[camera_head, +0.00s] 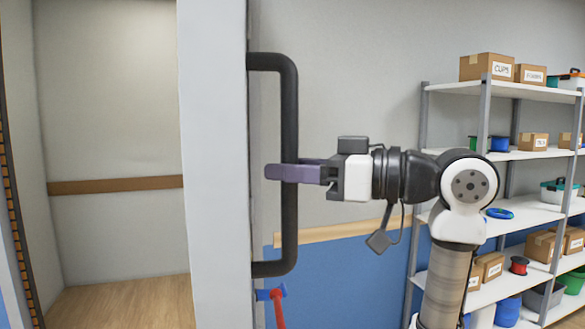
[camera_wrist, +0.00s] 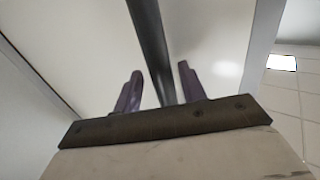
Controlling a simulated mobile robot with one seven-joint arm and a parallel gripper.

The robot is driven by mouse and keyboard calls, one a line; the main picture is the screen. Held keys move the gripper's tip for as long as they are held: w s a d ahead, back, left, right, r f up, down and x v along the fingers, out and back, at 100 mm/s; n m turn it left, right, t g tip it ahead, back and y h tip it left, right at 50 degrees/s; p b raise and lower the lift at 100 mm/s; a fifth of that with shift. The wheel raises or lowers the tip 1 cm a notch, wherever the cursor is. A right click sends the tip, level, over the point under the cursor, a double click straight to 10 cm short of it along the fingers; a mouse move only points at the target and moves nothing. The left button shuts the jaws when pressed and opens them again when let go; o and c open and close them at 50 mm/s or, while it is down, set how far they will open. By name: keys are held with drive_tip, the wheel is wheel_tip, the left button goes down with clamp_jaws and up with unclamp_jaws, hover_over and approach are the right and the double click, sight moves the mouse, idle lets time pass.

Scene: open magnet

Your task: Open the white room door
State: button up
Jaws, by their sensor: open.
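The white door (camera_head: 213,160) shows almost edge-on in the head view, with an open gap to its left. A long black vertical bar handle (camera_head: 290,110) stands out from its right side. My gripper (camera_head: 285,173) is at about the middle of the bar, its purple fingers reaching across it from the right. In the wrist view the handle (camera_wrist: 150,45) runs between the two spread fingers (camera_wrist: 158,88), with space visible on both sides. The door panel (camera_wrist: 215,50) fills the background there.
Behind the gap is a room with a wooden floor (camera_head: 130,303) and a brown wall rail (camera_head: 115,185). A shelf rack (camera_head: 425,110) with boxes and bins stands at right, behind my arm. A red and blue object (camera_head: 277,300) is below the handle.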

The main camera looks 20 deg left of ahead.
drive_tip(key=d+b, duration=0.3)
drive_tip(key=d, duration=1)
drive_tip(key=shift+s+d, duration=0.3)
drive_tip(key=shift+s, duration=0.15)
